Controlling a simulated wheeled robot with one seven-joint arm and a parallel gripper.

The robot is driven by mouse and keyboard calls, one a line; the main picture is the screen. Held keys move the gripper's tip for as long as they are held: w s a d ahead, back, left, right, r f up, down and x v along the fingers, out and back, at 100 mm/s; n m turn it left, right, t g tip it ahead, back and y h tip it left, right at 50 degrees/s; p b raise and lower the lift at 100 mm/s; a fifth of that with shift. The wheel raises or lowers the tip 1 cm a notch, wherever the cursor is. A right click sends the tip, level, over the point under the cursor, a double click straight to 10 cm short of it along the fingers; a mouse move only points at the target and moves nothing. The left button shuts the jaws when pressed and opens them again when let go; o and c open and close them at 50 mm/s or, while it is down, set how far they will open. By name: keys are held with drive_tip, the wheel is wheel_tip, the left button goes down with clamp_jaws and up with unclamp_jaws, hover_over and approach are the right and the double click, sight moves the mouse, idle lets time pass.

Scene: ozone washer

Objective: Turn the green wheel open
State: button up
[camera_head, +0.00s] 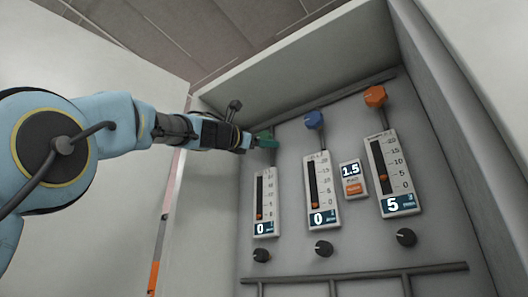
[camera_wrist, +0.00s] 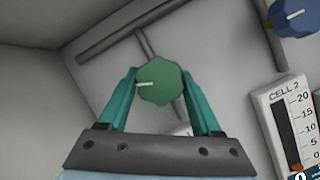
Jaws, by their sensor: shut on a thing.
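The green wheel (camera_wrist: 160,84) is a scalloped knob at the end of a grey pipe, with a white mark pointing left in the wrist view. My gripper (camera_wrist: 160,90) has its two teal fingers on either side of the wheel, shut on it.
A blue wheel (camera_head: 314,120) and an orange wheel (camera_head: 375,96) stand to the right. Their gauges (camera_head: 321,190) (camera_head: 388,175) read 0 and 5. A small display (camera_head: 350,170) reads 1.5. Black knobs sit below the gauges. Cabinet walls enclose the panel at top and right.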

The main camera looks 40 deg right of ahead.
drive_tip(key=m+g+p, duration=0.1)
drive_tip(key=m+g, duration=0.1)
drive_tip(key=m, duration=0.2)
drive_tip(key=m+g+y+p, duration=0.1)
drive_tip(key=m+g, duration=0.1)
drive_tip(key=m, duration=0.2)
drive_tip(key=shift+w+r+m, duration=0.2)
drive_tip(key=shift+m, duration=0.2)
drive_tip(key=m+y, duration=0.1)
drive_tip(key=m, duration=0.1)
drive_tip(key=m+g+y+p, duration=0.1)
drive_tip(key=m, duration=0.2)
drive_tip(key=shift+f+p, duration=0.1)
drive_tip(key=shift+p, duration=0.2)
drive_tip(key=shift+m, duration=0.3)
drive_tip(key=o, duration=1.4)
